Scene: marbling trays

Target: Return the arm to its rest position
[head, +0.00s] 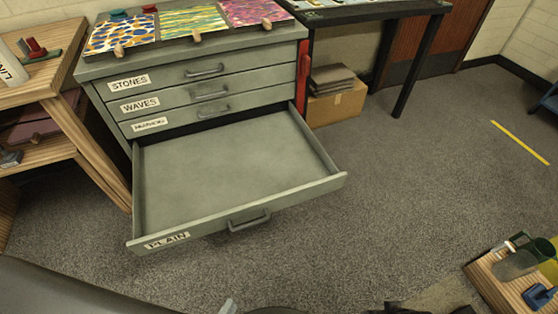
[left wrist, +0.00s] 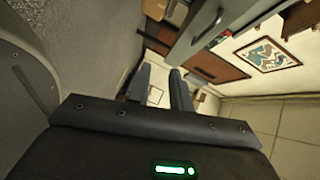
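My left gripper shows in the left wrist view (left wrist: 160,88), its two dark fingers apart with nothing between them. In the head view my grey left arm crosses the lower left corner, and only a small pale tip shows at the bottom edge. The grey-green flat-file cabinet (head: 205,70) has its bottom drawer, labelled PLAIN (head: 240,220), pulled far out. The drawer is empty. My left arm is in front of it and apart from it. The drawers labelled STONES and WAVES and the one below them are shut. My right gripper cannot be made out.
Patterned sheets (head: 190,22) lie on the cabinet top. A wooden shelf unit (head: 75,125) stands at the left. A cardboard box (head: 337,104) sits under a dark table. A wooden stand with cups (head: 520,262) is at the lower right. The carpet (head: 420,180) between is clear.

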